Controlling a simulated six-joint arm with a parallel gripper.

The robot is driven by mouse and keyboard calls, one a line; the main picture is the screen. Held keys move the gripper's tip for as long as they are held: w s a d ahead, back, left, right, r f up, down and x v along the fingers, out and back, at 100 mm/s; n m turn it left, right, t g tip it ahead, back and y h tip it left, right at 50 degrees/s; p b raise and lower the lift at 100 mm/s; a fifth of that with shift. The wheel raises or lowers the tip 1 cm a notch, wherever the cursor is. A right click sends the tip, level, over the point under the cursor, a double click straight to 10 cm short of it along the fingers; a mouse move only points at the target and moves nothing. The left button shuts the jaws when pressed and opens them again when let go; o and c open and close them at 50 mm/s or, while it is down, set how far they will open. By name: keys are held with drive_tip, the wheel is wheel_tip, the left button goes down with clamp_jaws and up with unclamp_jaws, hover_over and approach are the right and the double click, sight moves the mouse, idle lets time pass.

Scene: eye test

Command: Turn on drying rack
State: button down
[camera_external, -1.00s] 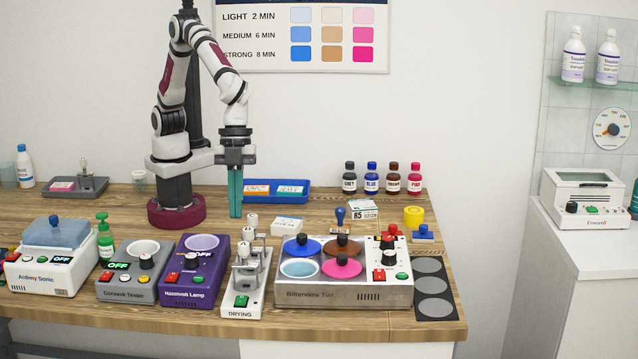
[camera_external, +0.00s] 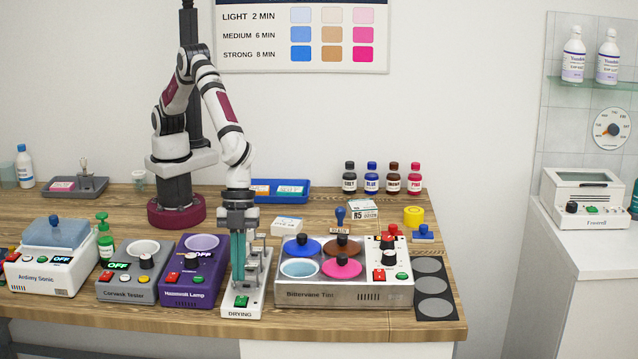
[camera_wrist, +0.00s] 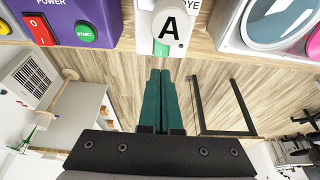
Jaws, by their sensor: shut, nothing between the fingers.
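The drying rack (camera_external: 243,309) is a narrow white unit with "DRYING" on its front and grey holders on top. Its green button (camera_external: 241,300) shows near the front end. My gripper (camera_external: 238,279) points down over the rack's left front part, fingertips just above and behind the button in the picture; contact cannot be told. Its teal fingers hide part of the holders. In the wrist view my gripper (camera_wrist: 160,74) shows its two fingers together with nothing between them. Past the tips is a white part marked "A" (camera_wrist: 166,22) with a green piece below it.
The purple lamp unit (camera_external: 176,292) stands close on the left, and the tinting unit (camera_external: 325,295) close on the right. Further left are the grey tester (camera_external: 125,292) and a white cleaner unit (camera_external: 40,278). A blue tray (camera_external: 300,197) and bottles (camera_external: 371,180) are behind.

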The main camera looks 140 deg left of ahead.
sight(240, 302)
drive_tip(key=shift+s+a+x, duration=0.1)
drive_tip(key=shift+a+x, duration=0.05)
drive_tip(key=shift+x, duration=0.95)
drive_tip(key=shift+s+a+x, duration=0.15)
drive_tip(key=shift+x, duration=0.95)
drive_tip(key=shift+f, duration=0.1)
drive_tip(key=shift+d+f, duration=0.1)
drive_tip(key=shift+f, duration=0.15)
drive_tip(key=shift+s+a+r, duration=0.1)
drive_tip(key=shift+s+a, duration=0.45)
drive_tip(key=shift+a, duration=0.05)
